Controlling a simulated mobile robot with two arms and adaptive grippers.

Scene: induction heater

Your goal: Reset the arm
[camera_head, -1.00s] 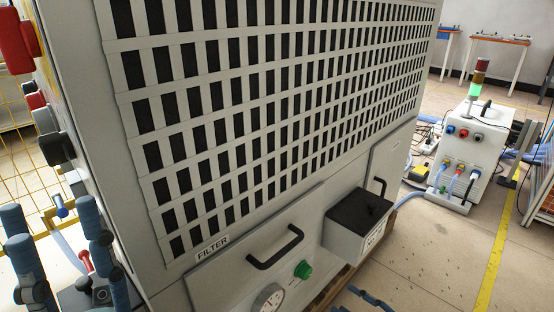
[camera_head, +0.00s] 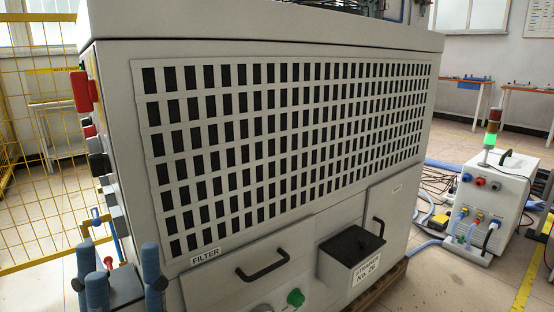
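The task names no object. Neither of my grippers can be made out in the head view. The large grey machine cabinet (camera_head: 112,75) fills the middle, with a dark grille (camera_head: 285,140) on its front. Below the grille are a FILTER label (camera_head: 205,256), a black handle (camera_head: 262,266), a green knob (camera_head: 295,298) and a black-topped box (camera_head: 350,256). Upright blue cylinders (camera_head: 151,264) stand at the lower left, in front of the cabinet's side. The bottom edge of the picture cuts off what lies below.
A red switch (camera_head: 82,92) and other controls stick out from the cabinet's left side. A yellow mesh fence (camera_head: 35,150) stands behind at left. A white unit (camera_head: 490,202) with a lit green lamp, hoses and cables stands on the floor at right. Tables (camera_head: 527,91) stand at the back right.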

